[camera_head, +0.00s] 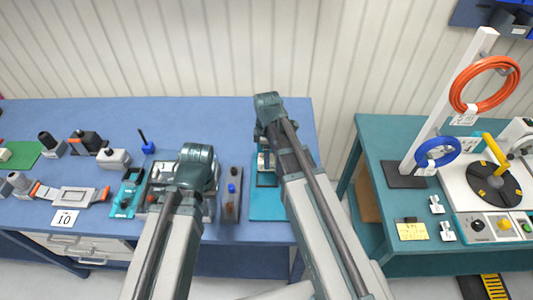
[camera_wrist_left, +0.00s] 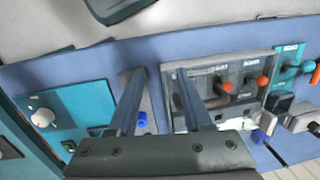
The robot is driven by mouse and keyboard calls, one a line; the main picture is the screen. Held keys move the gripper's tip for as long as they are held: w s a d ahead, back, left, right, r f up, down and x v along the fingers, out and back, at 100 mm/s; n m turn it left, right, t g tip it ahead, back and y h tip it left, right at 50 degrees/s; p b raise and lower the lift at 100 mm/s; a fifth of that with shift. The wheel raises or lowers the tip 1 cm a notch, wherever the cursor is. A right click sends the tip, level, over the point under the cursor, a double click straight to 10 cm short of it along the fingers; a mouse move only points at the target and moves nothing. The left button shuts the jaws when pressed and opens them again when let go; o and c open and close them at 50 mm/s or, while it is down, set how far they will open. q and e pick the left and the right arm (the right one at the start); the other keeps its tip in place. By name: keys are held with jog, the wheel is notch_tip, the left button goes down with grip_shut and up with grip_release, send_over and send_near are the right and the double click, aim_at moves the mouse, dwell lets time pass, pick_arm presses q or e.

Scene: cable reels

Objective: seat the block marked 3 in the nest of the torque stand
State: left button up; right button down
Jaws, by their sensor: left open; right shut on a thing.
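A teal stand (camera_head: 268,208), which may be the torque stand, is on the blue bench under my right arm. In the left wrist view a teal board (camera_wrist_left: 72,106) with a white dial shows at the left, probably the same stand. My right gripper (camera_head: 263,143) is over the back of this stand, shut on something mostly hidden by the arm. I cannot read a 3 on any block, and the nest is not clear. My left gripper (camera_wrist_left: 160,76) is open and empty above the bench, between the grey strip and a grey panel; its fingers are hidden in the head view.
Several tools and a "10" card (camera_head: 65,218) are further left. A teal table (camera_head: 375,145) with cable reels stands right, across a gap.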

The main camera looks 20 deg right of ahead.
pick_arm(q)
jog(key=shift+f+b, duration=2.1)
jog(key=shift+f, duration=0.25)
pick_arm(e)
jog(key=shift+f, duration=2.3)
pick_arm(q)
jog(key=shift+f, duration=0.1)
pick_arm(e)
jog(key=shift+f, duration=0.1)
pick_arm(q)
jog(key=shift+f+b, duration=0.8)
jog(key=shift+b, duration=0.1)
pick_arm(e)
jog(key=shift+f, duration=0.8)
pick_arm(q)
jog(key=shift+f, duration=0.1)
pick_arm(e)
jog(key=shift+f, duration=0.15)
pick_arm(q)
jog(key=shift+f+b, duration=0.8)
jog(key=shift+b, duration=0.1)
pick_arm(e)
jog(key=shift+f, duration=0.75)
jog(key=shift+c, duration=0.2)
grip_release()
